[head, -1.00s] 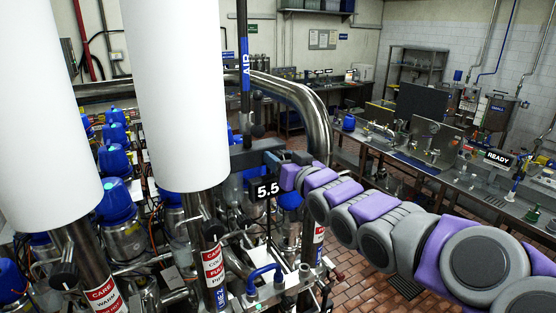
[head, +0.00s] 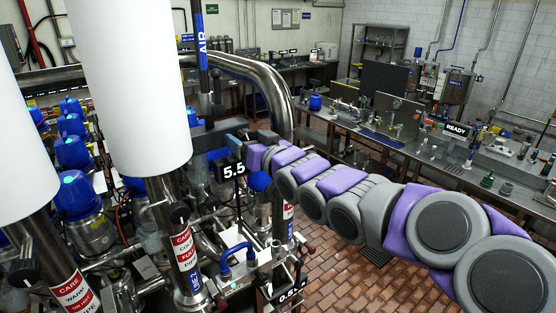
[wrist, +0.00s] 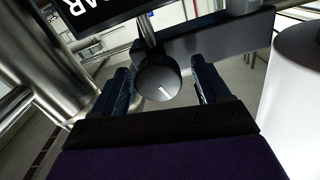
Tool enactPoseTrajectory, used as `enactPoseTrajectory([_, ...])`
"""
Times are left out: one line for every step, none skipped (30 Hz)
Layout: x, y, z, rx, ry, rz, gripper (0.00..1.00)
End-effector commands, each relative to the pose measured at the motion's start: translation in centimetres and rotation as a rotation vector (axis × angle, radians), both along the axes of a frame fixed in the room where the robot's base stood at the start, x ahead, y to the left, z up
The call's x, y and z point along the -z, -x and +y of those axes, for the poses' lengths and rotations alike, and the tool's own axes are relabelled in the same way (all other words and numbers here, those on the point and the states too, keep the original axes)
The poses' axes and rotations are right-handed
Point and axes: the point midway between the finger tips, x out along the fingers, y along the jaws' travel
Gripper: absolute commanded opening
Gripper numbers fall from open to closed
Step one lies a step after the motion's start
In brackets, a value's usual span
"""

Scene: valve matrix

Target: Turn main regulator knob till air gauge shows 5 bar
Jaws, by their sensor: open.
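In the wrist view, a round dark knob (wrist: 157,83) with a white pointer line hangs below a grey bar. My gripper (wrist: 160,68) is open, with one dark finger on each side of the knob and visible gaps between. A black display (wrist: 95,15) with partly cut-off white letters sits at the upper left. In the head view, my gripper (head: 238,141) is at the dark bar by the blue AIR pipe (head: 201,35). A black readout (head: 231,171) beside it shows 5.5. I cannot make out the knob clearly there.
Large white cylinders (head: 125,85) stand left of the gripper. Steel pipes (head: 270,85) curve behind it. Blue-capped valves (head: 75,193) crowd the left. Another readout (head: 290,292) is low in front. A bench (head: 430,150) runs along the right, with open tiled floor before it.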

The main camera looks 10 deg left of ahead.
Motion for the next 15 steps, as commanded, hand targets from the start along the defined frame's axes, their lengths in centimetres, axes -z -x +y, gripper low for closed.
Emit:
enactPoseTrajectory([0.0, 0.5, -0.7, 0.001, -0.003, -0.001, 0.75])
enactPoseTrajectory([0.0, 0.9, -1.2, 0.0, -0.003, -0.001, 0.75])
enactPoseTrajectory([0.0, 1.3, -1.9, 0.001, -0.004, -0.001, 0.75])
enactPoseTrajectory([0.0, 1.7, -2.4, 0.0, -0.006, -0.001, 0.75])
enactPoseTrajectory([0.0, 1.9, -2.9, 0.001, -0.006, 0.0, 0.75])
enactPoseTrajectory([-0.1, 2.4, -3.5, 0.001, -0.008, -0.001, 0.75])
enactPoseTrajectory([-0.1, 2.7, -3.9, 0.001, -0.008, -0.003, 0.75])
enactPoseTrajectory([-0.2, 3.1, -4.4, 0.001, -0.008, -0.004, 0.75])
enactPoseTrajectory([-0.2, 3.5, -4.9, 0.0, -0.009, -0.004, 0.75])
enactPoseTrajectory([-0.1, 3.9, -5.3, 0.0, -0.009, -0.001, 0.75])
enactPoseTrajectory([-0.1, 4.2, -5.7, 0.0, -0.009, 0.0, 0.75])
enactPoseTrajectory([0.0, 4.6, -6.1, 0.0, -0.009, -0.001, 0.75])
enactPoseTrajectory([0.0, 4.9, -6.5, 0.001, -0.009, -0.001, 0.75])
enactPoseTrajectory([0.0, 5.2, -6.9, 0.002, -0.008, -0.001, 0.75])
enactPoseTrajectory([0.0, 5.6, -7.3, 0.003, -0.006, -0.001, 0.75])
